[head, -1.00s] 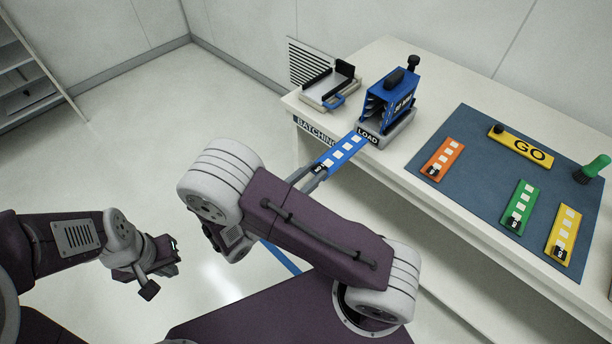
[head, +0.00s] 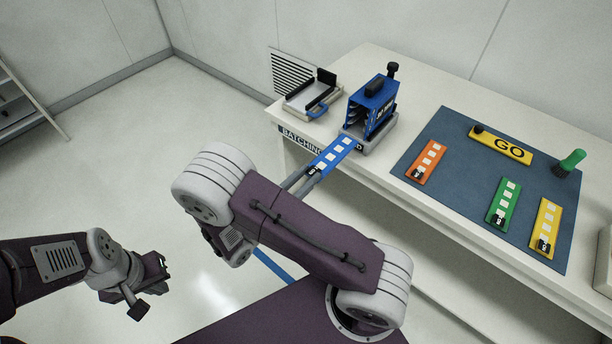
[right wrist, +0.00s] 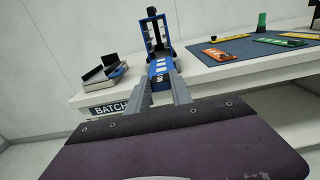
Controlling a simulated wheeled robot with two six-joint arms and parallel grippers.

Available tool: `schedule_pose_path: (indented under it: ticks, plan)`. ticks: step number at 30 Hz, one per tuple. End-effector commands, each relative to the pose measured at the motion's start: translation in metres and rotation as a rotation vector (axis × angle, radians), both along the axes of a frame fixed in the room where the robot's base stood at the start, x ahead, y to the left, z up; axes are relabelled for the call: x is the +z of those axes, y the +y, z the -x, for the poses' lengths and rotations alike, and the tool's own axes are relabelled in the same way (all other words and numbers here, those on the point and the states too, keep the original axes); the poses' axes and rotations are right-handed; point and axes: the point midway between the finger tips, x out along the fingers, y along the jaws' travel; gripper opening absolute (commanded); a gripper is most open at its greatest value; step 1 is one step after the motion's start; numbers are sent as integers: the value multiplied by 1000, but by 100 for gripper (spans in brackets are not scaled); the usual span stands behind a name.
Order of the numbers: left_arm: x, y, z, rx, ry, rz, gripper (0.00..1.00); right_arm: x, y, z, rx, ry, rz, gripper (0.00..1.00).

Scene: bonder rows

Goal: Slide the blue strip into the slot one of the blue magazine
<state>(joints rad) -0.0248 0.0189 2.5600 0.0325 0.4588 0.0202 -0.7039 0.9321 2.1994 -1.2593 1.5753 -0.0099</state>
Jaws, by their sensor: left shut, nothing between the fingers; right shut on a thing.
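The blue strip (head: 337,152) with white squares is held out level over the bench's front edge, its far end at the foot of the blue magazine (head: 381,118). My right gripper (head: 313,172) is shut on the strip's near end. In the right wrist view the strip (right wrist: 160,67) lies between the fingertips and points at the open, slotted face of the magazine (right wrist: 151,38). I cannot tell whether its tip has entered a slot. My left gripper (head: 147,285) is shut and empty, low over the floor at the left.
The magazine stands on a grey base (head: 378,138) on the white bench (head: 400,190). A tray with a blue handle (head: 311,98) is left of it. A blue mat (head: 455,150) holds orange (head: 426,162), green (head: 502,203) and yellow (head: 546,224) strips, and a GO plate (head: 502,146).

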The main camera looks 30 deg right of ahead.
Motion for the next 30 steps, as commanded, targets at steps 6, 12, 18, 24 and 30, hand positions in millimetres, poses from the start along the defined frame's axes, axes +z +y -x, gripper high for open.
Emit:
schedule_pose_path:
  ticks: [6,12,18,24,30]
  plan:
    - [1,0,0,0,0,0,0,0,0,0,0,0,0,0]
    - [1,0,0,0,0,0,0,1,0,0,0,0,0,0]
    - [4,0,0,0,0,0,0,1,-9,-3,-2,0,0,0]
    - [6,0,0,0,0,0,0,1,-18,-7,-1,1,0,0]
    - [8,0,0,0,0,0,0,1,-27,-11,-1,0,0,0]
